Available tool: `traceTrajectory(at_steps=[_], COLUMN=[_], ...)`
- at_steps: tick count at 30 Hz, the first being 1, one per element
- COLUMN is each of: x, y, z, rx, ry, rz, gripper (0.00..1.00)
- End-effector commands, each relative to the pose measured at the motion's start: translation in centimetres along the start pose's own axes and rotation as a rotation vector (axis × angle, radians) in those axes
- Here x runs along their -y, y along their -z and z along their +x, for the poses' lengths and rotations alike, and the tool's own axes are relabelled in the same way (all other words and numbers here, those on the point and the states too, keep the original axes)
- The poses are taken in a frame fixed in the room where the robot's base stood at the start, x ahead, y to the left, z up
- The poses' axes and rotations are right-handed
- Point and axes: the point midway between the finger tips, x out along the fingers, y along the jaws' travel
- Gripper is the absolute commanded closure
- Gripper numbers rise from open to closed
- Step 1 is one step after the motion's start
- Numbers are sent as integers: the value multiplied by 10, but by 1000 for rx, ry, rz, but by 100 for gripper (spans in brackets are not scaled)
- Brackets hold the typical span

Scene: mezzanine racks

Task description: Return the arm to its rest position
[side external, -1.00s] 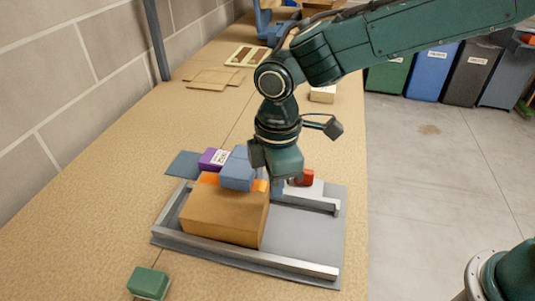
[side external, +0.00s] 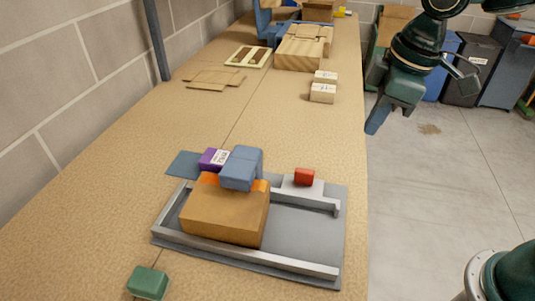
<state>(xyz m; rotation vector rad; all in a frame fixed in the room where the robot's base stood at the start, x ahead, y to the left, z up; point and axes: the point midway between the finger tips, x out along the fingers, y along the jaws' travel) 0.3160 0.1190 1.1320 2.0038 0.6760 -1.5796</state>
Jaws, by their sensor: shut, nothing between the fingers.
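My gripper (side external: 376,118) hangs at the upper right, beyond the right edge of the table and over the concrete floor. Its fingers point down and look shut, with nothing between them. It is well clear of the table and of everything on it. Most of my arm above the wrist is out of the picture.
On the table (side external: 110,205), a grey tray (side external: 305,235) holds a cardboard box (side external: 225,210) with a blue block (side external: 242,168) on top. A purple box (side external: 212,158) and green block (side external: 148,283) lie nearby. Bins (side external: 475,72) stand behind.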

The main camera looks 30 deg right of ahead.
Motion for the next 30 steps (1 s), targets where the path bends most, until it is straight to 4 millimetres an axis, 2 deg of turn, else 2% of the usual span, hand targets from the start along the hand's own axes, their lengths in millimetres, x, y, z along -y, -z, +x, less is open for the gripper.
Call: traceTrajectory(at_steps=[1,6,18,24,30], x=[-4,-12,-11,-5,-1], y=[-12,-48,-130,-161,-174], z=[-8,-26,-49,-51,-49], rx=[-17,-62,-174,-222,-244], ry=[-12,-46,-126,-159,-174], rz=[43,184,505,633,693], gripper=[100,100,100,100,100])
